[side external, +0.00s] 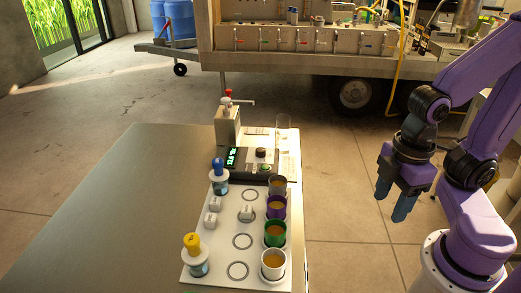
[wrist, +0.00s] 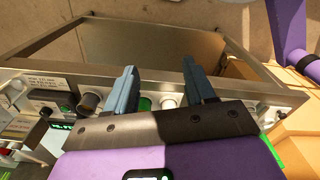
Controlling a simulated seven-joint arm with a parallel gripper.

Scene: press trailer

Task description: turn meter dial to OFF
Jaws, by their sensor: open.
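The meter (side external: 236,160) is a dark box on the metal table with a lit green display. Its black dial (side external: 260,152) sits on top, right of the display, with a green button (side external: 265,167) just in front. The dial's pointer setting is too small to read. The meter also shows at the left edge of the wrist view (wrist: 42,101). My gripper (side external: 393,198) is open and empty, well to the right of the meter, past the table's right edge, fingers pointing down. In the wrist view its two fingers (wrist: 159,72) stand apart and touch nothing.
A white tray (side external: 222,265) in front of the meter holds several coloured cups, a blue-topped bottle (side external: 219,175) and a yellow-topped bottle (side external: 195,255). A dispenser (side external: 228,123) and a clear glass (side external: 284,128) stand behind the meter. The table's left side (side external: 120,220) is clear.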

